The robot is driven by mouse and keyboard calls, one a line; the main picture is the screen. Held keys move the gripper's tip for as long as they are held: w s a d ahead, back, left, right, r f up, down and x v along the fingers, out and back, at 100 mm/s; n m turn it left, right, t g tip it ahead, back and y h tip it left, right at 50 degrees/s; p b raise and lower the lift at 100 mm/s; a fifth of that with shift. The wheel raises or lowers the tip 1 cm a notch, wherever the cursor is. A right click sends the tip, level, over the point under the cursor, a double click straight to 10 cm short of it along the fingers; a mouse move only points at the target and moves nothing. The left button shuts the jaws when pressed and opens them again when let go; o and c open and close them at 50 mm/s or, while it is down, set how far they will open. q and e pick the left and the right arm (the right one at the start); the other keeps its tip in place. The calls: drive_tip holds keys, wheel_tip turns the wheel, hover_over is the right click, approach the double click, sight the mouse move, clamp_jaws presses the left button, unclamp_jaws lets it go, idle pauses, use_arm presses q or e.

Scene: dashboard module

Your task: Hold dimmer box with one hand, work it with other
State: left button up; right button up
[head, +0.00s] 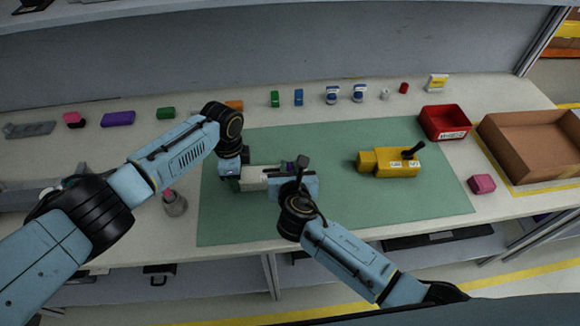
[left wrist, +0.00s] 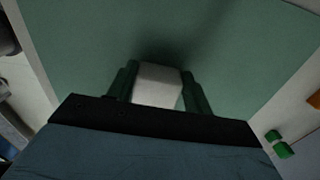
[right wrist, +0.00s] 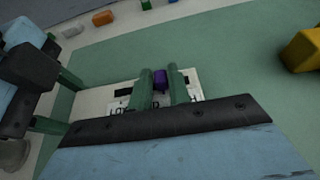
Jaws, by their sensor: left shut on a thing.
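The dimmer box is a pale grey-white block (head: 256,176) lying on the green mat. My left gripper (head: 238,181) is shut on its left end; that end (left wrist: 157,85) shows between the fingers in the left wrist view. The box's labelled top (right wrist: 120,104) shows in the right wrist view, with a small purple knob (right wrist: 160,78) standing on it. My right gripper (right wrist: 162,85) is over the box from the front, with one finger on each side of the knob. I cannot tell whether the fingers press on it. The right hand hides part of the box in the head view.
A yellow device with a black lever (head: 390,162) lies on the mat (head: 340,210) to the right. A red bin (head: 443,123) and a cardboard box (head: 530,143) stand beyond it. Several small parts line the back of the table. The mat's front right is clear.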

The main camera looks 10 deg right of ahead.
sight(277, 170)
clamp_jaws()
drive_tip(key=shift+a, duration=0.1)
drive_tip(key=shift+a, duration=1.55)
drive_tip(key=shift+o, duration=2.4)
unclamp_jaws()
